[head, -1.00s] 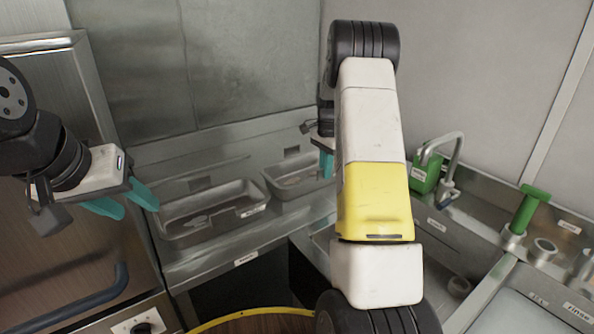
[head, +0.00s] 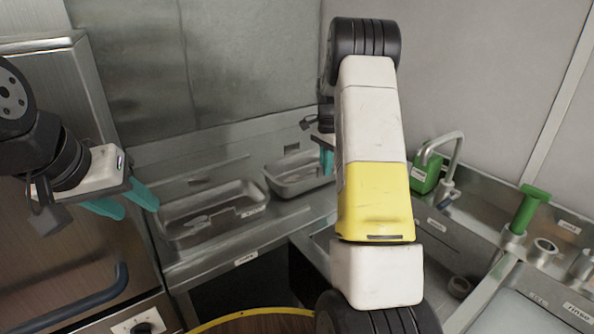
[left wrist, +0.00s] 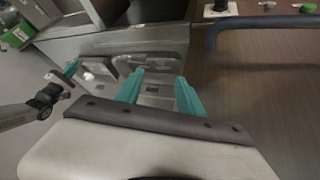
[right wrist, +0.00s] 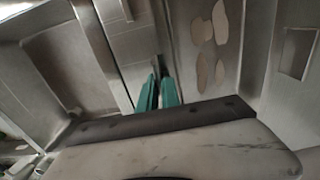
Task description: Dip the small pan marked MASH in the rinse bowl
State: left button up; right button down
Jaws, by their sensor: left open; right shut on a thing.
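A small metal pan (head: 290,184) is at the back of the counter, partly hidden by my right arm. My right gripper (head: 327,160) is at its right end, mostly hidden. In the right wrist view my right gripper (right wrist: 158,92) is shut at the side of a metal pan (right wrist: 186,66) with pale patches inside. I cannot read MASH on the label. My left gripper (head: 138,208) is open and empty, left of a larger pan (head: 180,238); it also shows in the left wrist view (left wrist: 160,88).
A tap (head: 455,160) and a green box (head: 424,178) stand at the back right. A green-handled tool (head: 528,208) stands near the right counter edge. A yellow-rimmed round vessel (head: 255,314) is at the front. A dark bar handle (head: 80,300) is at lower left.

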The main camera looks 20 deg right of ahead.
notch_tip(320, 180, up, 11)
dwell(0.8)
jog(key=shift+f, duration=0.1)
